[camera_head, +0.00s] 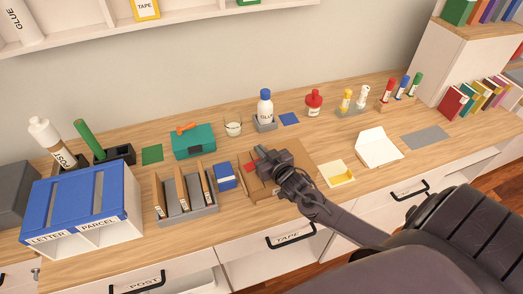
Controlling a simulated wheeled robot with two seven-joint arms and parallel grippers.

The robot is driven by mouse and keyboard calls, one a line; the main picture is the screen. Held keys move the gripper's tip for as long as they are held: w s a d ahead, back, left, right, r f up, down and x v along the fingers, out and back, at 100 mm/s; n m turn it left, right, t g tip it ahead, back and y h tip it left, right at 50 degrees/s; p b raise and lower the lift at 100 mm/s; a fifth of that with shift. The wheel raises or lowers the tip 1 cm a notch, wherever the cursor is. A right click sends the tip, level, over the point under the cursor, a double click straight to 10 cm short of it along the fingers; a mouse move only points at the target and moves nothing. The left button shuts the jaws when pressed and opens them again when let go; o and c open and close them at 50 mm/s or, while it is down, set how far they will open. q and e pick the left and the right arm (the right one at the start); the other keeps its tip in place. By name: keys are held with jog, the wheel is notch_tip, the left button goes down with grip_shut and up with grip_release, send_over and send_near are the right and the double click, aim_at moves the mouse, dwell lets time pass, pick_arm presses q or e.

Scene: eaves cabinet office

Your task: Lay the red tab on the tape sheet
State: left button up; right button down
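A flat brown sheet or board (305,161) lies on the desk in the middle; I cannot tell for sure that it is the tape sheet. My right gripper (262,162) is over this board, reaching in from the lower right, and hides much of it. A small red piece (250,167), possibly the red tab, shows at the left side of the gripper's tip. I cannot tell whether the fingers hold it or are just beside it. The finger opening is too small to make out. My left gripper is not in view.
A blue box (225,177) and a grey divided holder (190,213) stand left of the board. A teal box (193,141), a glass and a glue bottle (265,106) stand behind.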

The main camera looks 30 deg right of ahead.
jog(key=shift+f, duration=0.15)
jog(key=shift+f, duration=0.15)
jog(key=c, duration=1.7)
grip_release()
